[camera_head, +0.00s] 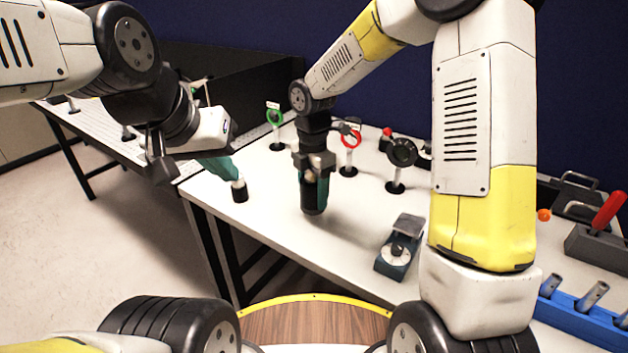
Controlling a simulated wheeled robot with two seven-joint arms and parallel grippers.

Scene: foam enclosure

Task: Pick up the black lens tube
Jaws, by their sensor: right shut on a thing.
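The black lens tube (312,197) is a dark upright cylinder between the teal fingers of my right gripper (315,180). That gripper points straight down and is shut on it. The tube's lower end is close to the white table, and I cannot tell whether it touches. My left gripper (222,168) reaches in from the left with its teal fingers slanting down to the right. Its tips are near a small black-and-white cylinder (240,192) by the table's left edge. I cannot tell whether its fingers are open or shut.
On the white table (275,240) stand a green ring mount (275,117), a red ring mount (351,139) and a black round mount (402,153). A blue rack (577,315) with metal tubes is at lower right.

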